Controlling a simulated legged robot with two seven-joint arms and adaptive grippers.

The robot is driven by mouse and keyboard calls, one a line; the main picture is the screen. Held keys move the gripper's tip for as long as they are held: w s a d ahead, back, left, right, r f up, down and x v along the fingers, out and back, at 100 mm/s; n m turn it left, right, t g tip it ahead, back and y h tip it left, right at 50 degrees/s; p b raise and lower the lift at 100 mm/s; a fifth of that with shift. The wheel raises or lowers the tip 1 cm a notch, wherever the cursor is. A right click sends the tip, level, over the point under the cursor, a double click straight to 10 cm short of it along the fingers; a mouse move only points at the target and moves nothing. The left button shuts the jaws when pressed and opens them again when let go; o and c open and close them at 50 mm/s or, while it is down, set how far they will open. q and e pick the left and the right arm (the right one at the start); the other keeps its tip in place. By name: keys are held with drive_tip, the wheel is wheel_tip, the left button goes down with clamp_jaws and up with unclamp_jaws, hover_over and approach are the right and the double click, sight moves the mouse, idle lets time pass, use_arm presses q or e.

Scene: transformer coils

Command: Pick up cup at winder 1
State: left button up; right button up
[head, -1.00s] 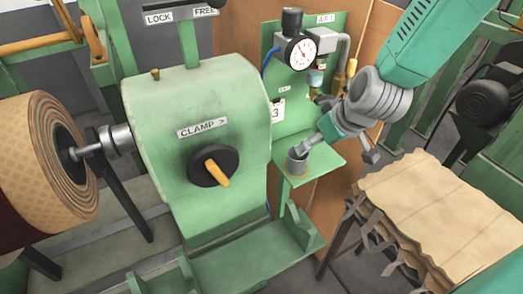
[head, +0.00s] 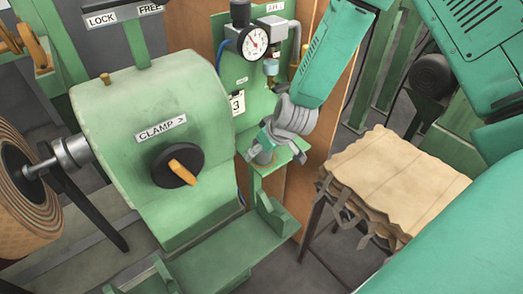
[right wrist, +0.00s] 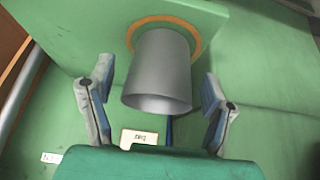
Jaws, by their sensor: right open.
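The cup (right wrist: 162,72) is a grey metal cylinder. In the right wrist view it stands on a green shelf (right wrist: 90,25) inside an orange ring (right wrist: 133,38). In the head view the cup (head: 263,158) is partly hidden by my right gripper (head: 273,151), on the small shelf beside the green winder. My right gripper is open, with one finger on each side of the cup. Gaps show between the fingers and the cup in the right wrist view. My left gripper is not in view.
The green winder housing with the CLAMP knob (head: 178,165) stands left of the shelf. A pressure gauge (head: 254,41) and air fittings are mounted on the panel behind it. A stack of tan sheets (head: 400,180) lies to the right.

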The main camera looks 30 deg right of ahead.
drive_tip(key=shift+w+d+f, duration=0.1)
drive_tip(key=shift+w+f, duration=0.1)
drive_tip(key=shift+f, duration=0.1)
drive_tip(key=shift+s, duration=0.1)
drive_tip(key=shift+c, duration=1.2)
drive_tip(key=c, duration=1.1)
drive_tip(key=shift+o, duration=0.2)
drive_tip(key=shift+r, duration=0.15)
